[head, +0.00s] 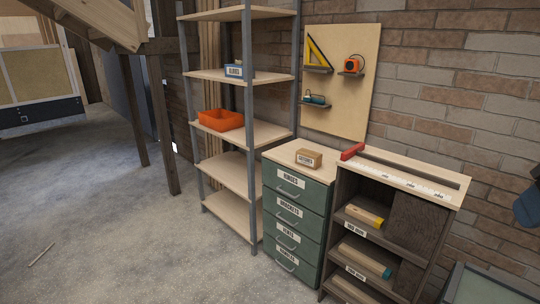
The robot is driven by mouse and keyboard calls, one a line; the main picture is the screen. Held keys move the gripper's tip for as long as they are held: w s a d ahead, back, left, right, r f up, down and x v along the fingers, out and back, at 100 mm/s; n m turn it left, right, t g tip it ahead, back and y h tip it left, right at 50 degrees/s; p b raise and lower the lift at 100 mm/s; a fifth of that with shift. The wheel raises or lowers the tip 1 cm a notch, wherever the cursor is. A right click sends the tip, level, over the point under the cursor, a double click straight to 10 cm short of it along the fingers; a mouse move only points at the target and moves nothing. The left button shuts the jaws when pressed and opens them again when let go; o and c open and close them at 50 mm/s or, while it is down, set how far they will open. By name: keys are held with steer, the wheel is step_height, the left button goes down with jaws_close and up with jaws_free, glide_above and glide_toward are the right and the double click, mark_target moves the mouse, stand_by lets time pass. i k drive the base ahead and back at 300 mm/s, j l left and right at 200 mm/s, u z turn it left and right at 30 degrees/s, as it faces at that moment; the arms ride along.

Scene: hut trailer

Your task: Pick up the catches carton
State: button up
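A small brown cardboard carton (308,158) with a white label sits on the pale wooden top of the green drawer cabinet (294,215). The label looks like "CATCHES", but it is small and hard to read. The carton is upright, near the middle of the cabinet top, with nothing on it. My gripper is not in view.
A shelving rack (250,125) left of the cabinet holds an orange bin (221,120) and a blue labelled box (239,71). A dark wood cubby unit (410,225) stands right, with a red object (352,151) on top. The concrete floor (110,220) at left is mostly clear.

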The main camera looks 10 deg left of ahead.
mark_target(308, 158)
steer(key=i+j+u, duration=0.25)
steer(key=i+j, duration=0.9)
steer(key=i+l, duration=0.2)
steer(key=i, duration=0.2)
steer(key=i+l+u, duration=0.1)
steer(key=i, duration=0.3)
steer(key=i+l, duration=0.35)
steer(key=i+j+u, duration=0.05)
